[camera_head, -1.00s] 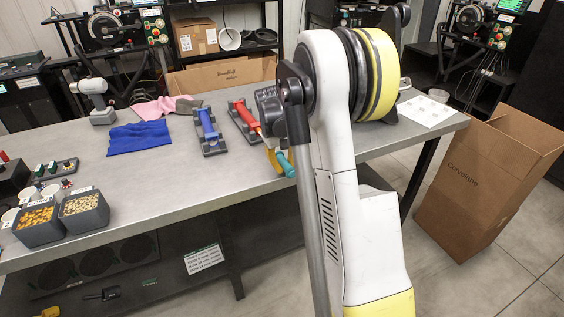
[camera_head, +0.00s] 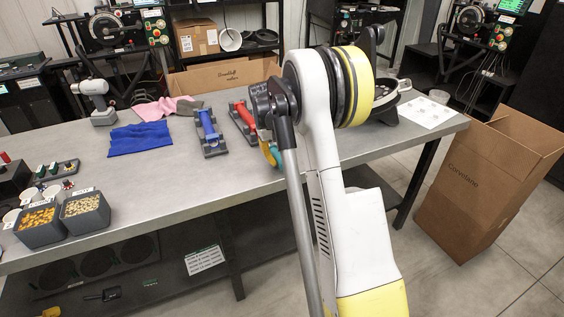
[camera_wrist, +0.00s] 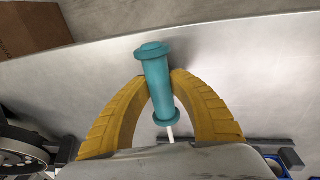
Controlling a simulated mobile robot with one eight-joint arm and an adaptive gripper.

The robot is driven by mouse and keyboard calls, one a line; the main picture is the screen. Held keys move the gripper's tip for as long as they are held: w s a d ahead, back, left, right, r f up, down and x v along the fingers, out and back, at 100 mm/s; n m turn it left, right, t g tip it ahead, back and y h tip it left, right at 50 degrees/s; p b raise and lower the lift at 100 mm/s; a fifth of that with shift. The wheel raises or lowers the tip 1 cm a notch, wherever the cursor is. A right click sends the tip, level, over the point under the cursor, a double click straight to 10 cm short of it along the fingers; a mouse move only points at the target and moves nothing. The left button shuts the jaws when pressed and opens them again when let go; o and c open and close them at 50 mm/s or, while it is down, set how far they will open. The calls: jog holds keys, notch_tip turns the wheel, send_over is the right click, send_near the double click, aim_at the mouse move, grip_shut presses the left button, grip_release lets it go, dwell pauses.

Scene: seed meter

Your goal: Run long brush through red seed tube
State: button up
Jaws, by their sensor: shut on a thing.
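The red seed tube (camera_head: 244,115) lies in a dark holder on the bench, just left of my arm in the head view. My gripper (camera_wrist: 160,85) has its yellow fingers shut on the teal handle of the long brush (camera_wrist: 157,75). A thin white shaft runs from the handle toward the bottom of the wrist view, and its far end is hidden behind the gripper body. In the head view my gripper (camera_head: 270,153) is mostly hidden by my arm, close to the right of the red tube's near end. I cannot tell whether the brush touches the tube.
A blue tube (camera_head: 207,125) in a similar holder lies left of the red one. Farther left are a blue cloth (camera_head: 140,138), pink cloth (camera_head: 157,108) and seed bins (camera_head: 85,212). A round dark-and-white device (camera_head: 388,103) and white card (camera_head: 424,111) sit right of my arm.

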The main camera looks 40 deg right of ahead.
aim_at(285, 164)
jog(key=shift+w+d+p, duration=0.2)
jog(key=shift+w+d, duration=0.1)
jog(key=shift+w, duration=1.05)
jog(key=shift+w+d+p, duration=0.25)
jog(key=shift+w, duration=1.1)
jog(key=shift+w+d+p, duration=0.2)
jog(key=shift+w+d, duration=0.1)
jog(key=shift+w, duration=1.05)
jog(key=shift+s+a+b, duration=0.25)
jog(key=shift+s+a, duration=0.2)
jog(key=shift+s, duration=1.6)
jog(key=shift+s+a+b, duration=0.2)
jog(key=shift+s+a, duration=0.2)
jog(key=shift+s, duration=1.7)
jog(key=shift+s+a+b, duration=0.25)
jog(key=shift+s+a, duration=0.2)
jog(key=shift+s, duration=1.6)
jog(key=shift+s+a, duration=0.1)
jog(key=shift+s, duration=0.35)
jog(key=shift+w+d+p, duration=0.3)
jog(key=shift+w+d, duration=0.15)
jog(key=shift+w, duration=1.75)
jog(key=shift+w+d+p, duration=0.25)
jog(key=shift+w+d, duration=0.25)
jog(key=shift+w, duration=1.75)
jog(key=shift+w+d+p, duration=0.3)
jog(key=shift+w+d, duration=0.15)
jog(key=shift+w, duration=1.75)
jog(key=shift+s, duration=0.15)
